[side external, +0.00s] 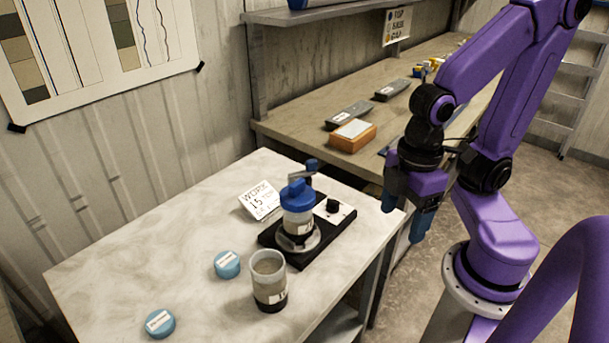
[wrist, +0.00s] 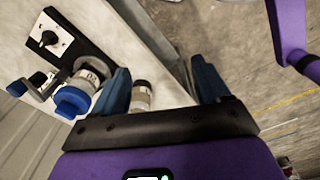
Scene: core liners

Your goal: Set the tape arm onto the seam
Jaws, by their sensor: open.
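A clear core liner (side external: 298,222) with a blue cap (side external: 296,196) stands upright on the round plate of a black taping base (side external: 337,233). The tape arm (side external: 301,176) is grey with a blue end piece (side external: 312,165); it shows behind and above the cap. I cannot tell whether it touches the liner. In the wrist view the blue cap (wrist: 72,101) and tape arm (wrist: 32,92) lie left of my fingers. My gripper (side external: 403,220) is open and empty, off the right edge of the white table, apart from the base. Its fingers also show in the wrist view (wrist: 160,68).
An open liner (side external: 268,283) with dark contents stands in front of the base. Two loose blue caps (side external: 227,264) (side external: 160,323) lie on the white table (side external: 130,262).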

